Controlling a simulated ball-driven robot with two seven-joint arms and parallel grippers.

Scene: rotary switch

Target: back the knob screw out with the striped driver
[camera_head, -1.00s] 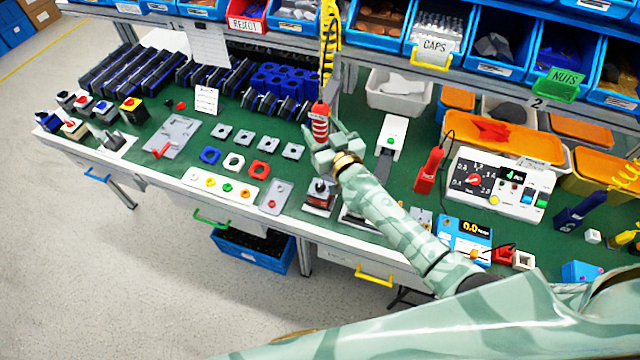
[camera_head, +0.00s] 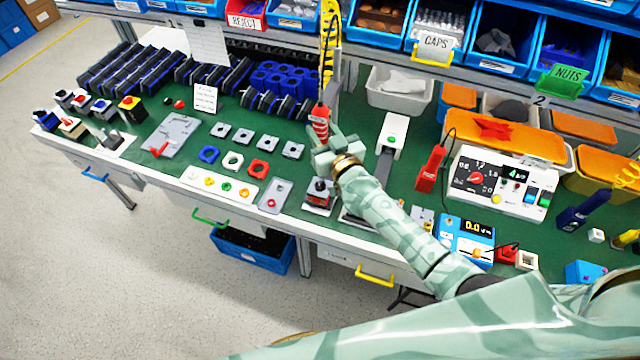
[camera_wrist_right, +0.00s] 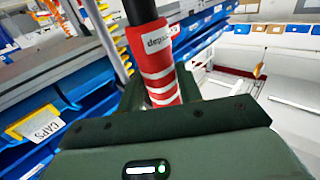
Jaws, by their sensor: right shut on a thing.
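The striped driver (camera_head: 319,124), red with white bands, hangs upright on a yellow coiled cord (camera_head: 329,45). My right gripper (camera_head: 322,143) is shut on it. In the right wrist view the driver (camera_wrist_right: 160,78) stands between the two fingers of the gripper (camera_wrist_right: 160,92), its dark top running out of the picture. A rotary switch with a dark knob and some red (camera_head: 319,190) sits in a grey holder on the bench just below the gripper. The driver's lower end is hidden behind the fingers, so I cannot tell if it touches the knob screw. My left gripper is not in view.
Several plates and coloured rings lie left of the switch. A white cap tray (camera_head: 222,187) is at the front edge. Blue bins (camera_head: 375,25) line the shelf behind.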

